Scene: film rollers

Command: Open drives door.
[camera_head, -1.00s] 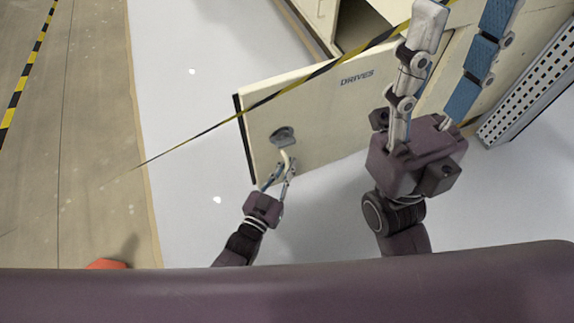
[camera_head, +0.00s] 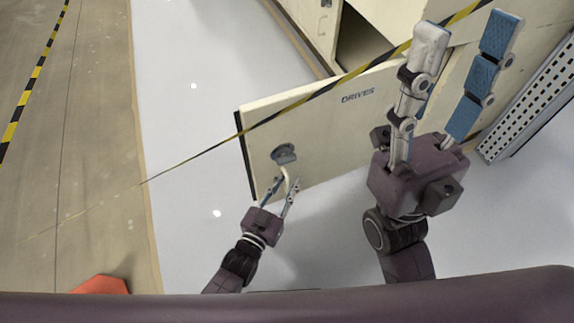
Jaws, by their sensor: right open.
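The drives door (camera_head: 330,130) is a cream panel lettered "DRIVES" that stands swung out from its cabinet (camera_head: 400,12), with a dark opening (camera_head: 362,45) behind it. Its handle (camera_head: 284,156) is a grey round mount with a pale lever near the door's lower left. My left gripper (camera_head: 287,181) is at the handle, its fingers spread on either side of the lever with a visible gap; contact is unclear. My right gripper (camera_head: 463,60) is large in the foreground, open and empty, with blue finger pads. It hides part of the door's right side.
A yellow-black striped barrier tape (camera_head: 300,101) crosses in front of the door. A perforated metal panel (camera_head: 530,90) stands at the right. An orange object (camera_head: 101,286) is at the lower left. The pale floor (camera_head: 190,130) left of the door is clear.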

